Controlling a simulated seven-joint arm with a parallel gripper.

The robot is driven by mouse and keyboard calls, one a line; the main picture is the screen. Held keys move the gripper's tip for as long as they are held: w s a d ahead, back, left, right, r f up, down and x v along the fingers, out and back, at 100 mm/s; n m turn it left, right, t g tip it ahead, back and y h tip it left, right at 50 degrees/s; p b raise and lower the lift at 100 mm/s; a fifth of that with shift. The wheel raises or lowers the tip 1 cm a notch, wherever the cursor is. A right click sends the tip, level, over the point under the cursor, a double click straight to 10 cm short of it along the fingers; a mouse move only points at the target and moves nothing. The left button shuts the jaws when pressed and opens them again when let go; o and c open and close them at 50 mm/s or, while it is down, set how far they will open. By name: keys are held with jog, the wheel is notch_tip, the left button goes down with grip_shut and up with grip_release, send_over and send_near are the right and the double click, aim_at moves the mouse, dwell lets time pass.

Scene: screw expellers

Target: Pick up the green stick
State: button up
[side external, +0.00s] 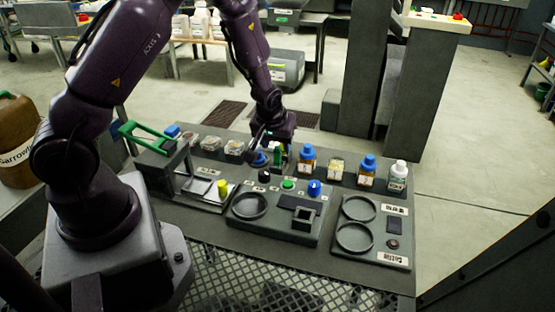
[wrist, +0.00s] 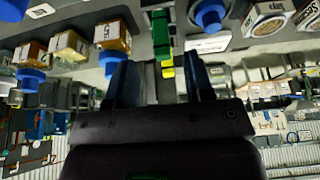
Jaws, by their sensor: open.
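The green stick (wrist: 162,32) stands out in the wrist view, just beyond the gap between my fingers and roughly in line with it. A small yellow piece (wrist: 168,72) shows at its near end. My gripper (wrist: 163,82) is open, with one dark finger on each side and nothing held between them. In the side view my gripper (side external: 271,147) hangs low over the back row of the bench, close to the green stick (side external: 279,153), which it partly hides. I cannot tell whether they touch.
Blue-capped bottles (side external: 307,160) stand right of my gripper, and round containers (side external: 234,148) stand left. A press with a green handle (side external: 146,138) is further left. In front lies a grey panel with a green button (side external: 288,184) and a blue knob (side external: 315,188).

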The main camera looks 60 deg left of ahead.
aim_at(277, 148)
jog(key=x, duration=0.5)
jog(key=shift+a+f, duration=0.1)
jog(key=shift+a, duration=0.1)
grip_shut()
